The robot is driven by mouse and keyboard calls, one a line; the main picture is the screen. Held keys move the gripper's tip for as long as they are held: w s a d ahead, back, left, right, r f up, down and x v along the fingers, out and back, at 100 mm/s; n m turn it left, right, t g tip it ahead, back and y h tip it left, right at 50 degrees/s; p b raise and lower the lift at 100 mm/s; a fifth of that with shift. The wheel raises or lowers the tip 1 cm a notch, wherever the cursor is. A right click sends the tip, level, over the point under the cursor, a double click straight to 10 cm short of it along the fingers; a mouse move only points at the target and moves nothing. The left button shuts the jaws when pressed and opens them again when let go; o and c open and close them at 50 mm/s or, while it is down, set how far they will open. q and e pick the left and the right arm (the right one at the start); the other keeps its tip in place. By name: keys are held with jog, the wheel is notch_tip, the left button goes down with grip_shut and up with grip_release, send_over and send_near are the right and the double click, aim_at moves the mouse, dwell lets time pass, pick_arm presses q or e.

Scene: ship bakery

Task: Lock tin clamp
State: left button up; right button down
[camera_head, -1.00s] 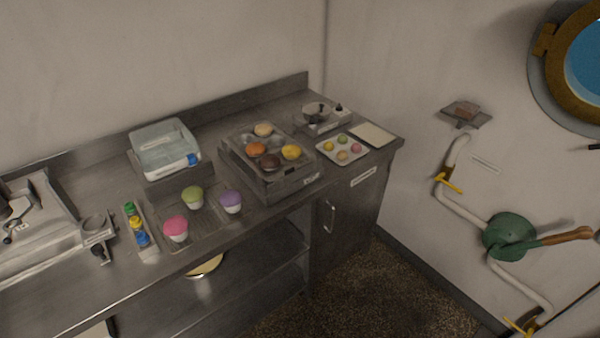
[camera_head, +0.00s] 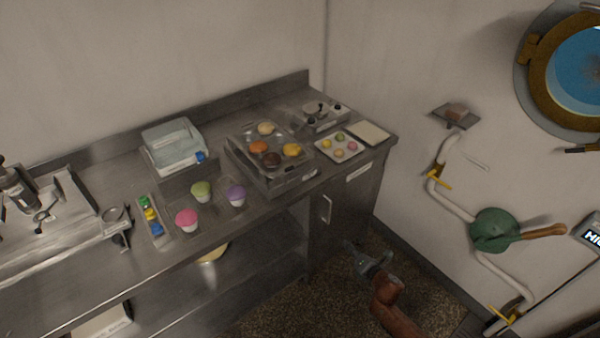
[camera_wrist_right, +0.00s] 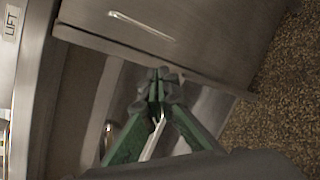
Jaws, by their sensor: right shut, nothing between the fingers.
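I cannot tell for sure which thing is the tin clamp. A small metal fitting with a round top and a dark lower part (camera_head: 117,222) sits at the counter's front edge, on the left. A metal tin-like box (camera_head: 290,182) with several round buns on top stands on the counter's right half; no clamp lever is clear on it. My right gripper (camera_head: 368,262) is low in front of the cabinet, apart from the counter things. In the right wrist view its green fingers (camera_wrist_right: 160,82) are shut and empty, before the cabinet front. My left gripper is out of view.
The steel counter (camera_head: 95,270) holds a glass-lidded box (camera_head: 175,147), several colored cupcakes, a strip of colored bottles (camera_head: 152,222) and a small tray (camera_head: 338,158). The cabinet has a handle (camera_head: 326,208). Wall pipes and a green pan-like thing (camera_head: 494,230) are at right. The floor is open.

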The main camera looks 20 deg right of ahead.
aim_at(292, 167)
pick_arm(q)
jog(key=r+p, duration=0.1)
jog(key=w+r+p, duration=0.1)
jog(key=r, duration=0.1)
pick_arm(e)
jog(key=w+a+r+n+t+y, duration=0.1)
jog(key=a+r+n, duration=0.2)
jog(key=r, duration=0.7)
jog(key=a+r+n+t+y, duration=0.1)
jog(key=a+r+n, duration=0.3)
jog(key=r, duration=0.6)
jog(key=w+a+r+n+t+y, duration=0.1)
jog(key=a+r+n+y, duration=0.2)
jog(key=r, duration=0.6)
jog(key=shift+w+a+r+n, duration=0.35)
jog(key=shift+a+n, duration=0.3)
jog(key=shift+n, duration=0.55)
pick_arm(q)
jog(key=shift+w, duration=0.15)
pick_arm(e)
jog(key=x, duration=1.4)
jog(key=shift+r, duration=0.1)
pick_arm(q)
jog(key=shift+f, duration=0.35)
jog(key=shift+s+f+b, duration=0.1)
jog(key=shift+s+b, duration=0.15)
jog(key=shift+b, duration=0.05)
pick_arm(e)
jog(key=shift+d, duration=0.15)
